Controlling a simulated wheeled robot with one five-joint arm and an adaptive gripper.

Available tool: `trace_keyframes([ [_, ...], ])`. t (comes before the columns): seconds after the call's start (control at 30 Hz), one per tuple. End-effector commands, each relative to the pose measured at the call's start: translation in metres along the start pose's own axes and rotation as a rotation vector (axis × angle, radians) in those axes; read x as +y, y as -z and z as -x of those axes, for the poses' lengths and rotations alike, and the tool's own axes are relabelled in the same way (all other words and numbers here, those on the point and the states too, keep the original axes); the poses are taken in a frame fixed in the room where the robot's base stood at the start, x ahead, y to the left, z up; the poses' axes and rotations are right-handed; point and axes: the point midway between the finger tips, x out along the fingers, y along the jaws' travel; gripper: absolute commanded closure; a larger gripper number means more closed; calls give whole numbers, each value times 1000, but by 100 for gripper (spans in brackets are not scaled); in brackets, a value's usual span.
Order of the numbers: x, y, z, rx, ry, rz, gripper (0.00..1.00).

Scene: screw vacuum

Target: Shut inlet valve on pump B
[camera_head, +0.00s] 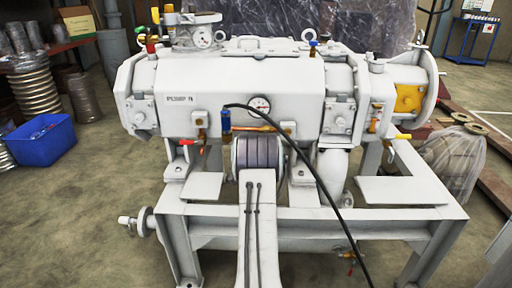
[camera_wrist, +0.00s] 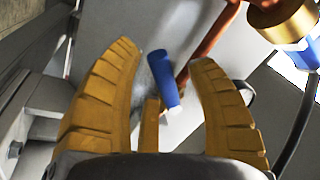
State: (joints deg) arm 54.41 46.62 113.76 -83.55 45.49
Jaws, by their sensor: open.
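A large white pump (camera_head: 175,82) on a white steel frame fills the head view. A blue fitting (camera_head: 226,121) stands on its front, by a copper pipe and left of a round gauge. In the wrist view, a blue valve handle (camera_wrist: 164,82) lies between the two yellow fingers of my gripper (camera_wrist: 164,56). The fingers are spread, with a gap on each side of the handle. I cannot tell which marking names pump B.
A black cable (camera_head: 318,172) hangs in front of the pump. A copper pipe (camera_wrist: 205,52) runs close beside the handle, and a brass collar (camera_wrist: 283,20) is at upper right. White frame parts are close on the left. A blue crate (camera_head: 42,142) stands on the floor at left.

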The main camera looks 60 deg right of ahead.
Motion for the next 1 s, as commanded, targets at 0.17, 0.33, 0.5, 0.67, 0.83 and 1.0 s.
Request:
trace_keyframes([
  [0.17,0,0,8,0,-1,0,49],
  [0.33,0,0,28,-2,-2,0,49],
  [0.5,1,-1,56,-3,-3,0,49],
  [0.67,1,-1,80,-3,-3,0,49],
  [0.83,0,-1,101,-3,-2,0,49],
  [1.0,0,-1,114,-2,-1,0,49],
])
